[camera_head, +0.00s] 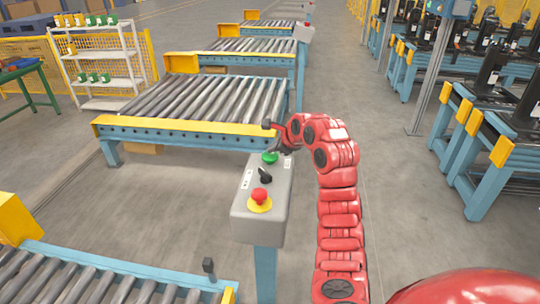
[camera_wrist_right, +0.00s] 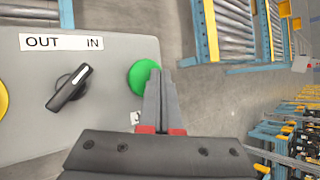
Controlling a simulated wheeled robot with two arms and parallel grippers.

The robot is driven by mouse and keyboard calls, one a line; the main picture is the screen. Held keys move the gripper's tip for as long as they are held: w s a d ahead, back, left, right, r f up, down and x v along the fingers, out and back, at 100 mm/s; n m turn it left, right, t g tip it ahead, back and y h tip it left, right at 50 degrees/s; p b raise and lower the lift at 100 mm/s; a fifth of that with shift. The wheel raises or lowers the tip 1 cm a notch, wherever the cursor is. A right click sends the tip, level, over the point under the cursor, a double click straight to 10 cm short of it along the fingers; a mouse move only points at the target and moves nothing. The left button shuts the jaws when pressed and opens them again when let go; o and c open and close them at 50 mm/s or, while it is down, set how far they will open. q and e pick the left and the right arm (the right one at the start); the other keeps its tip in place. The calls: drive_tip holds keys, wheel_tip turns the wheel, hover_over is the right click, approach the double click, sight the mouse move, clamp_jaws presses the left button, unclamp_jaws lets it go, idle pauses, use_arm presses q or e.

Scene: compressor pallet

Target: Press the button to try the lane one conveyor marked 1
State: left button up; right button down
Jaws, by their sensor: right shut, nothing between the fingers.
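A grey control box (camera_head: 238,217) on a blue post carries a green button (camera_head: 270,157), a black selector switch (camera_head: 265,175) and a red mushroom button (camera_head: 260,195) on a yellow base. My right gripper (camera_head: 279,148) is at the box's far end, by the green button. In the right wrist view the gripper (camera_wrist_right: 162,72) is shut and empty, its fingertips overlapping the right edge of the green button (camera_wrist_right: 140,76). I cannot tell whether they touch it. The selector switch (camera_wrist_right: 69,88) lies left, below an "OUT IN" label (camera_wrist_right: 61,42). No lane number is readable. My left gripper is not in view.
A roller conveyor (camera_head: 205,100) with a yellow end plate stands beyond the box, others behind it. Another conveyor (camera_head: 90,280) is at the near left. Blue stations (camera_head: 480,165) line the right. A white shelf rack (camera_head: 105,60) stands far left. Floor between is clear.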

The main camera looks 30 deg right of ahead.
sight(273, 156)
drive_tip(key=shift+f, duration=0.6)
idle(0.3)
drive_tip(key=shift+r, duration=0.1)
drive_tip(key=shift+r+b, duration=0.3)
drive_tip(key=shift+r, duration=0.65)
drive_tip(key=shift+r, duration=0.1)
drive_tip(key=shift+w+r, duration=0.1)
drive_tip(key=shift+r, duration=0.45)
drive_tip(key=shift+r+b, duration=0.4)
drive_tip(key=shift+r, duration=1.4)
